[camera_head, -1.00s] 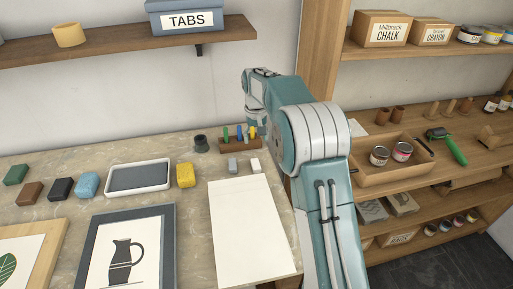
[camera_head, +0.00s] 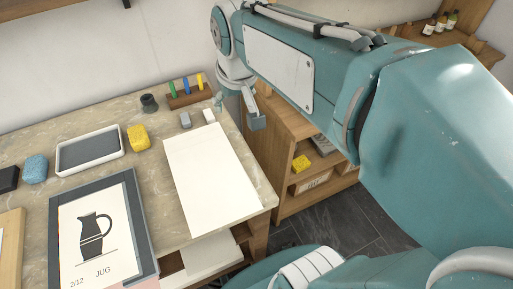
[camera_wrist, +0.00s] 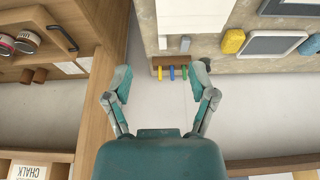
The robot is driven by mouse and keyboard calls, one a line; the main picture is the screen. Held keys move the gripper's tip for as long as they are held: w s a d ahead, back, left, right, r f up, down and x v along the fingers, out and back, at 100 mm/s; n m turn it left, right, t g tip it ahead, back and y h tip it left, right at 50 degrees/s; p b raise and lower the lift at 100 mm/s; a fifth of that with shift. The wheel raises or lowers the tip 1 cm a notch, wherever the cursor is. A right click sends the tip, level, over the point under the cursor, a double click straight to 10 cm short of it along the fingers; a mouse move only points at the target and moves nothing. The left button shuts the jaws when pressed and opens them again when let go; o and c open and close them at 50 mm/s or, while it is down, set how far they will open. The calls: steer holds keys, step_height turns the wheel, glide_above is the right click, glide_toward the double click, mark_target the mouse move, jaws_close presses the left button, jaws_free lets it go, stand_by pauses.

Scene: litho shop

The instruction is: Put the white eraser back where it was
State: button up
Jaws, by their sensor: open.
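The white eraser (camera_head: 209,116) is a small block on the stone-topped table (camera_head: 229,171), just past the far right corner of a white paper sheet (camera_head: 208,174). A grey block (camera_head: 185,120) lies to its left. In the wrist view the white eraser (camera_wrist: 162,43) stands between the paper and the crayon rack (camera_wrist: 170,60). My gripper (camera_head: 238,112) is at the table's right edge, close to the white eraser but apart from it. The wrist view shows my gripper (camera_wrist: 162,78) with its fingers spread wide and nothing between them.
The crayon rack (camera_head: 189,100) and a dark cup (camera_head: 149,102) stand at the back. A yellow sponge (camera_head: 139,137), a tray (camera_head: 118,151) and a framed jug print (camera_head: 146,245) are to the left. A wooden shelf unit (camera_head: 290,135) stands right of the table.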

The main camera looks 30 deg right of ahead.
steer(key=s+f+t, duration=0.1)
steer(key=s+f, duration=0.3)
steer(key=s, duration=0.7)
steer(key=shift+s+t, duration=0.3)
steer(key=shift+r, duration=0.1)
